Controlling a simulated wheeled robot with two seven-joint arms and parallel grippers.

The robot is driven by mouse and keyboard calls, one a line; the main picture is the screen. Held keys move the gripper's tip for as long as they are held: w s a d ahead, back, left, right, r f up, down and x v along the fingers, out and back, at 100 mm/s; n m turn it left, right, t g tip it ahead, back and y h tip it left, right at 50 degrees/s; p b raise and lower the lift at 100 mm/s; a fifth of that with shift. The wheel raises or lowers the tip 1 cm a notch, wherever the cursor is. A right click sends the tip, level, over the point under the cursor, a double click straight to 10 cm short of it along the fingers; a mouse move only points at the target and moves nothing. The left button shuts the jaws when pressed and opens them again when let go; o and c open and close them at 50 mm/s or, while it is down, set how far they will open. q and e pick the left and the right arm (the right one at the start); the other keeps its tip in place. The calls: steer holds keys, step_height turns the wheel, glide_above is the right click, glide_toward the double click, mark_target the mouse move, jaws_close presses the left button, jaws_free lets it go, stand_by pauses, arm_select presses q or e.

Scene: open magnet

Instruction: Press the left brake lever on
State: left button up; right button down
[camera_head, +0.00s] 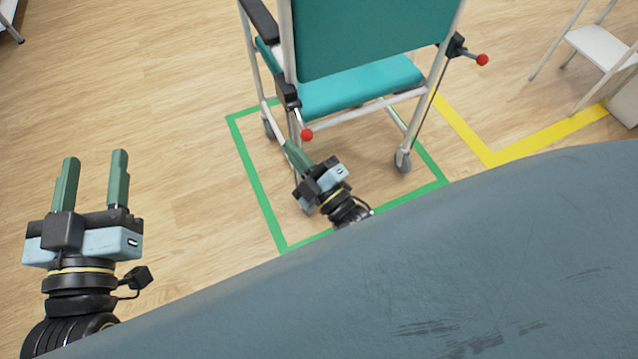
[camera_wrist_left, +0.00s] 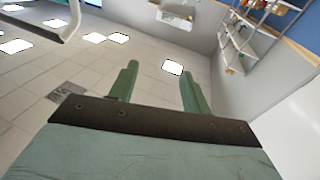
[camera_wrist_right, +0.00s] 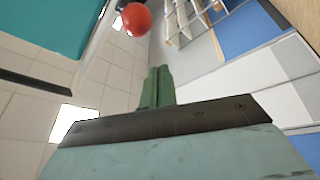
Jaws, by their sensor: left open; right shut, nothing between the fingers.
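The teal wheelchair (camera_head: 345,88) stands at the top middle of the head view. Its left brake lever ends in a red knob (camera_head: 307,135). The other brake lever's red knob (camera_head: 482,60) is on the chair's right side. My right gripper (camera_head: 292,150) is shut and empty, its fingertips just below and left of the left knob. In the right wrist view the red knob (camera_wrist_right: 136,19) is above and slightly left of the shut fingers (camera_wrist_right: 157,72), apparently apart from them. My left gripper (camera_head: 92,160) is open and empty, far left of the chair; its fingers also show in the left wrist view (camera_wrist_left: 157,82).
Green tape (camera_head: 258,195) outlines the floor around the chair. Yellow tape (camera_head: 490,160) lies to its right. A white step stool (camera_head: 600,48) stands at the upper right. My blue-grey body fills the lower right. The floor at left is clear.

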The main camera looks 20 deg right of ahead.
arm_select(q)
steer(key=f+g, duration=0.1)
steer(key=f, duration=0.1)
steer(key=shift+a+f+g, duration=0.25)
steer(key=shift+f+g, duration=0.05)
steer(key=shift+g, duration=0.1)
arm_select(e)
steer(key=s+d+f, duration=0.2)
steer(key=s+f, duration=0.4)
steer(key=s, duration=0.1)
steer(key=shift+f, duration=0.3)
steer(key=shift+s, duration=0.1)
